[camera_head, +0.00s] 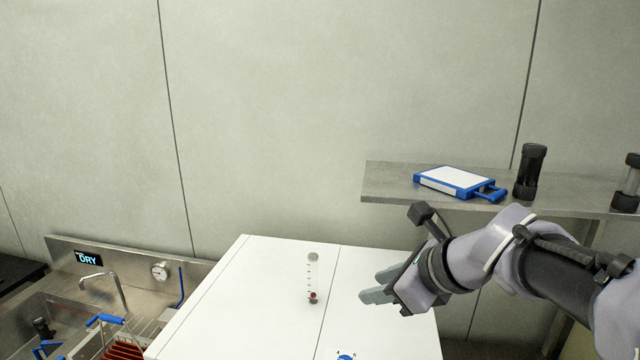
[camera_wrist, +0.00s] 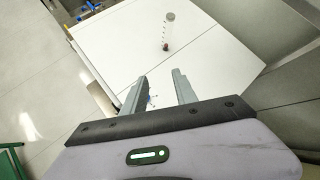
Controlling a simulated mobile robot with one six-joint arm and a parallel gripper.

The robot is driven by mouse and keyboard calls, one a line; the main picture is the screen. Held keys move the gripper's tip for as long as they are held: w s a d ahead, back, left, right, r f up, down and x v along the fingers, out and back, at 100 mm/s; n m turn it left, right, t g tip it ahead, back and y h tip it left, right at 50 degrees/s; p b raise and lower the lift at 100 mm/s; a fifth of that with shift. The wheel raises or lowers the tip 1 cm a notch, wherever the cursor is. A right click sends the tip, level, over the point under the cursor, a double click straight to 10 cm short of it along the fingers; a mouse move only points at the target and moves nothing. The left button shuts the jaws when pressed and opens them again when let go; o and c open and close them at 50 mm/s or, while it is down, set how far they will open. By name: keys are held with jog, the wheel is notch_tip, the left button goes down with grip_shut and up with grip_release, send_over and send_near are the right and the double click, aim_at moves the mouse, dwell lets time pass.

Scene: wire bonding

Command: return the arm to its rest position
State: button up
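My arm reaches in from the right in the head view. My gripper (camera_head: 376,286) hangs over the right part of a white cabinet top (camera_head: 270,262). In the wrist view the two grey fingers of my gripper (camera_wrist: 160,90) stand apart with nothing between them. A clear graduated tube (camera_head: 313,275) with a dark red bottom stands upright on the cabinet top, left of my gripper and apart from it. The tube also shows beyond the fingers in the wrist view (camera_wrist: 168,30).
A metal shelf (camera_head: 385,182) behind my arm bears a blue-and-white tablet-like case (camera_head: 455,180) and a black cylinder (camera_head: 530,172). Another cylinder (camera_head: 628,183) stands at the right edge. A steel sink (camera_head: 70,310) with a tap (camera_head: 112,282) and a "DRY" display (camera_head: 89,258) is at left.

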jog(key=s+f+n+g+h+b, duration=0.1)
jog(key=s+f+n+b, duration=0.8)
jog(key=f, duration=0.6)
jog(key=s+f+n+g+h+b, duration=0.1)
jog(key=s+f+n+h+b, duration=0.1)
jog(key=s+f+n+b, duration=0.7)
jog(key=s+f+n, duration=0.3)
jog(key=s+f, duration=0.1)
jog(key=f, duration=0.2)
jog(key=shift+f, duration=0.15)
